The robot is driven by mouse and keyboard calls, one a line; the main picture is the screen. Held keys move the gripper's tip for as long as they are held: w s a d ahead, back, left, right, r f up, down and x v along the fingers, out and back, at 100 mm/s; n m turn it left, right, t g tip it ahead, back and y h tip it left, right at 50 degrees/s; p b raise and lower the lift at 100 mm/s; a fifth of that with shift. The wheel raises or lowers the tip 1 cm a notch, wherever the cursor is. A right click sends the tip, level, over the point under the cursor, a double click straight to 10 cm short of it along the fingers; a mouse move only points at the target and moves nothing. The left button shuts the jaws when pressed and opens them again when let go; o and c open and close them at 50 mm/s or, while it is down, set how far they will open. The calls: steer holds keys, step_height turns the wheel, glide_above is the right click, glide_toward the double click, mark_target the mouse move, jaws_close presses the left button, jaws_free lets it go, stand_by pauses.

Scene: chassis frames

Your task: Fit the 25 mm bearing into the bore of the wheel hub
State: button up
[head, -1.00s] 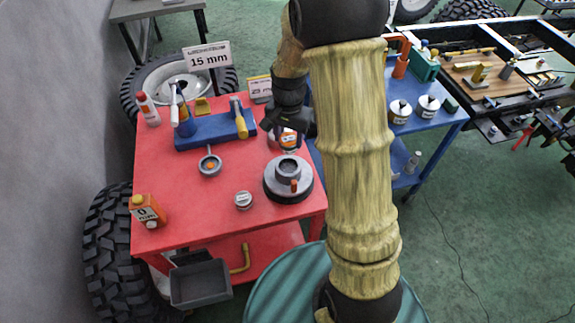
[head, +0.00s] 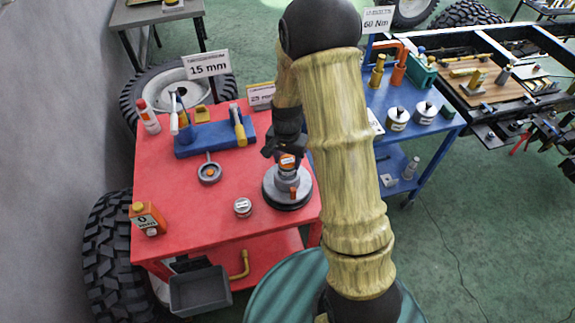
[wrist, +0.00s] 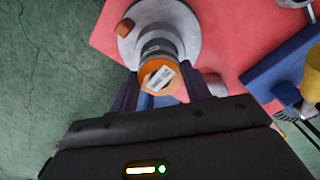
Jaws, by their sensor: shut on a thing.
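The wheel hub (head: 287,198) is a dark round disc with a raised grey boss and an orange peg, near the right edge of the red table. My gripper (head: 284,153) is over it, shut on an orange bearing (head: 288,161) with a white label. In the wrist view the bearing (wrist: 158,77) is between my fingertips (wrist: 160,92), lined up closely with the boss of the hub (wrist: 185,30). The bore is hidden beneath the bearing. I cannot tell whether the bearing touches the boss or is partly in it. The label's print is unreadable.

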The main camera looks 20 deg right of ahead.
mark_target(287, 161)
steer(key=shift+f, duration=1.7)
steer(key=shift+f, duration=0.1)
steer(key=o, duration=1.4)
step_height(287, 161, up, 12)
steer(key=shift+r+b, duration=0.1)
steer(key=shift+b, duration=0.25)
steer(key=shift+s, duration=0.1)
